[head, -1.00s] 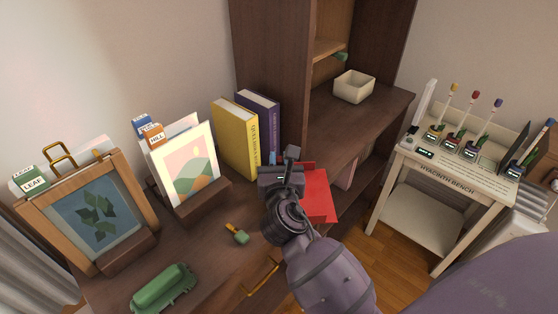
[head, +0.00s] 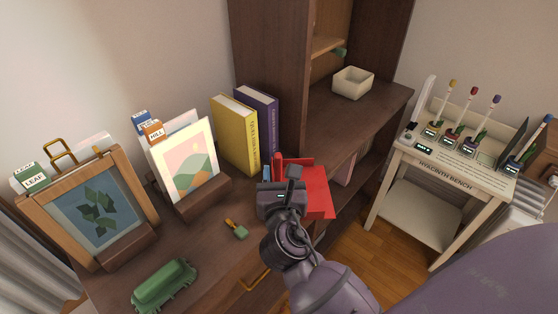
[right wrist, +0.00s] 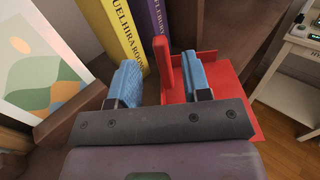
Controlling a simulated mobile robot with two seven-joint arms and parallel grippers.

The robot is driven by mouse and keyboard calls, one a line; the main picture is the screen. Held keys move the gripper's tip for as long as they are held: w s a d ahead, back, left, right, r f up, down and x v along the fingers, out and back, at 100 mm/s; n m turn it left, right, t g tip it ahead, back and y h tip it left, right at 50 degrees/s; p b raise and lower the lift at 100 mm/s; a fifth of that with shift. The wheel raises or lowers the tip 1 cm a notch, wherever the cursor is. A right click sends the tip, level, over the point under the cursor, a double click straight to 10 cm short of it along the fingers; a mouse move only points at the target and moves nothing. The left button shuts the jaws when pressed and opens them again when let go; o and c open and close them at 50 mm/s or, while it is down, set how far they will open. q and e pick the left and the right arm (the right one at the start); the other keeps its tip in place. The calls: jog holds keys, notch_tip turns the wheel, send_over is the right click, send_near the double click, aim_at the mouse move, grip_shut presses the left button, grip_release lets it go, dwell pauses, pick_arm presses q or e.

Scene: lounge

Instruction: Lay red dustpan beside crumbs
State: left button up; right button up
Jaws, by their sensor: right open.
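The red dustpan (head: 319,196) lies on the dark wooden top, near its front edge and in front of the books. My right gripper (head: 281,172) is over its left part and hides some of it. In the right wrist view the gripper (right wrist: 161,80) is open, with its two blue fingers apart. The dustpan's upright red handle (right wrist: 164,62) shows between the fingers, closer to the right one. The flat red pan (right wrist: 238,100) extends to the right, beyond the right finger. I cannot make out any crumbs. My left gripper is not in view.
A yellow book (head: 236,136) and a purple book (head: 262,118) stand behind the dustpan. A cream bin (head: 353,82) sits further right.

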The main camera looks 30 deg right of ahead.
jog(key=v, duration=0.6)
jog(key=s+d+f+m+g+y, duration=0.2)
jog(key=s+f+m, duration=0.4)
jog(key=f+m, duration=0.4)
jog(key=s+d+f+m+g+y, duration=0.3)
jog(key=f+m, duration=0.7)
jog(key=m, duration=0.8)
jog(key=s+d+y, duration=0.2)
jog(key=s, duration=0.2)
jog(key=shift+f+y, duration=0.3)
jog(key=shift+f, duration=0.1)
jog(key=shift+o, duration=0.9)
jog(key=shift+s+d+f+m, duration=0.15)
jog(key=shift+s+m, duration=0.3)
jog(key=shift+m, duration=0.35)
jog(key=shift+w, duration=0.1)
